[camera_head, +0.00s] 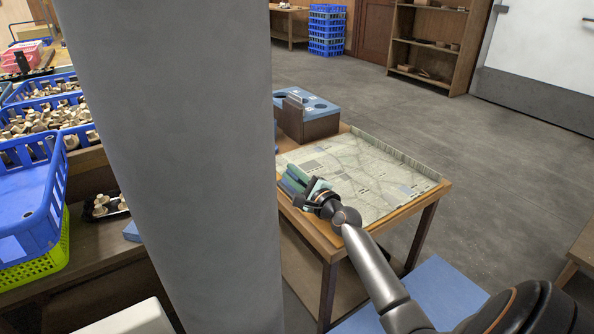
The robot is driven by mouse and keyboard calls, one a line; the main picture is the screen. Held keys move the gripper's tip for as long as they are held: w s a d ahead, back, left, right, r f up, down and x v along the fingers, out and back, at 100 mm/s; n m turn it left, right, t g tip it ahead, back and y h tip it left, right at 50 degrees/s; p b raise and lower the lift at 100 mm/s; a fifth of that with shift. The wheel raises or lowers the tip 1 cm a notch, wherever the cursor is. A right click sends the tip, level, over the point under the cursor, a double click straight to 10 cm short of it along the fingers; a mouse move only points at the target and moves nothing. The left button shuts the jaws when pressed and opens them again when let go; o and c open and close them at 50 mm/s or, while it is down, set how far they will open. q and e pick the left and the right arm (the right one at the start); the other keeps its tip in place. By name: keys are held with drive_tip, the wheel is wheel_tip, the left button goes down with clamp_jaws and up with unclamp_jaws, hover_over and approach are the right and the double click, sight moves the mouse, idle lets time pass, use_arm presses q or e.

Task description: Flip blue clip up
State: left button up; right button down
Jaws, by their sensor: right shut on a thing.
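My right gripper (312,190) reaches in from the lower right to the left front part of the small wooden table. It is shut on a small blue-green piece (293,177), which looks like the blue clip. The fingers cover part of it, and the grey column hides what lies just to the left. Whether the clip lies flat or is tilted up is too small to tell. My left gripper is not in view.
The table (436,195) bears a pale map-like sheet (372,180) and a blue-topped box (318,106) at its back. A shelf (428,45) stands behind. Open floor lies right of the table.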

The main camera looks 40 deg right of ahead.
drive_tip(key=shift+w+a+f+n+p, duration=0.1)
drive_tip(key=shift+a+n, duration=0.25)
drive_tip(key=shift+n, duration=0.4)
drive_tip(key=shift+s+a+f+n+p, duration=0.15)
drive_tip(key=shift+a+n, duration=0.2)
drive_tip(key=shift+n, duration=0.45)
drive_tip(key=shift+w+a+f+n+p, duration=0.15)
drive_tip(key=shift+a+n, duration=0.2)
drive_tip(key=shift+n, duration=0.4)
drive_tip(key=c, duration=0.8)
unclamp_jaws()
drive_tip(key=shift+c, duration=0.2)
drive_tip(key=shift+s+a, duration=0.15)
drive_tip(key=shift+s, duration=0.4)
drive_tip(key=s, duration=0.3)
drive_tip(key=s+p, duration=0.1)
drive_tip(key=s, duration=0.2)
drive_tip(key=s+a, duration=0.1)
drive_tip(key=s, duration=0.2)
drive_tip(key=shift+s, duration=0.4)
drive_tip(key=shift+s+a+r, duration=0.1)
drive_tip(key=shift+s, duration=0.65)
